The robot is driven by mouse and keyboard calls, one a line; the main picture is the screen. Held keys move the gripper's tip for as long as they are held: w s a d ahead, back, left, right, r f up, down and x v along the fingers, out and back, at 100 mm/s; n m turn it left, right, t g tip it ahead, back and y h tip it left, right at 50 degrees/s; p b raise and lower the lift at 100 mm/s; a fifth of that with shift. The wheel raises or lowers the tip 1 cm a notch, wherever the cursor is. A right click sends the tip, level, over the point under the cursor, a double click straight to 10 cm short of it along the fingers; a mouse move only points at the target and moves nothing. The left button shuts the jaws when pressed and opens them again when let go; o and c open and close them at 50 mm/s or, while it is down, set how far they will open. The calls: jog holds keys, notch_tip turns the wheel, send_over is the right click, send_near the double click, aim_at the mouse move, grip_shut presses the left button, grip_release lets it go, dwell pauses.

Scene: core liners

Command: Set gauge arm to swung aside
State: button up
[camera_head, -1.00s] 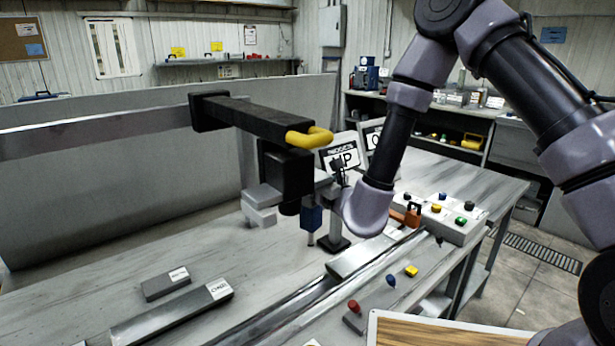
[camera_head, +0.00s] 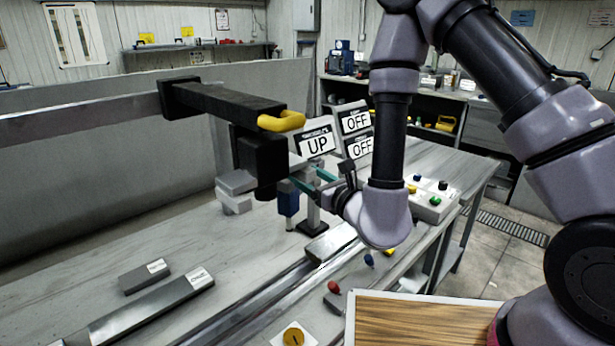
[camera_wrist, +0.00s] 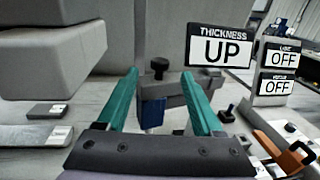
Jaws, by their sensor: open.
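The gauge arm (camera_wrist: 181,90) is a short grey bar with a black knob on top and a blue gauge body (camera_wrist: 152,112) below it. In the head view the blue gauge body (camera_head: 288,203) hangs beside a dark upright post (camera_head: 313,212). My gripper (camera_wrist: 158,80) has two teal fingers, open, one on each side of the knob and blue body in the wrist view. In the head view my gripper (camera_head: 308,178) reaches in from the right at the arm's height; I cannot tell whether it touches. A sign (camera_wrist: 220,50) reads THICKNESS UP.
A black overhead beam with a yellow handle (camera_head: 282,121) and a black block (camera_head: 260,160) stands close to the left. Two signs reading OFF (camera_head: 357,122) are behind. A button box (camera_head: 432,203) and a metal rail (camera_head: 270,288) lie nearby.

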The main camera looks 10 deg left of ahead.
jog(key=shift+w+r, duration=0.1)
jog(key=shift+w, duration=0.05)
jog(key=c, duration=0.8)
jog(key=w+r+n+g+y, duration=0.1)
jog(key=w, duration=0.1)
jog(key=w+r+n+g+y, duration=0.1)
jog(key=y, duration=0.1)
jog(key=shift+w+r+g, duration=0.2)
jog(key=shift+w+g, duration=0.1)
jog(key=shift+w, duration=0.05)
grip_shut()
jog(key=w+d+n+g, duration=0.3)
jog(key=d+n+g, duration=0.5)
jog(key=d+g, duration=0.4)
jog(key=x, duration=1.3)
jog(key=shift+w+t, duration=0.15)
jog(key=shift+t, duration=0.15)
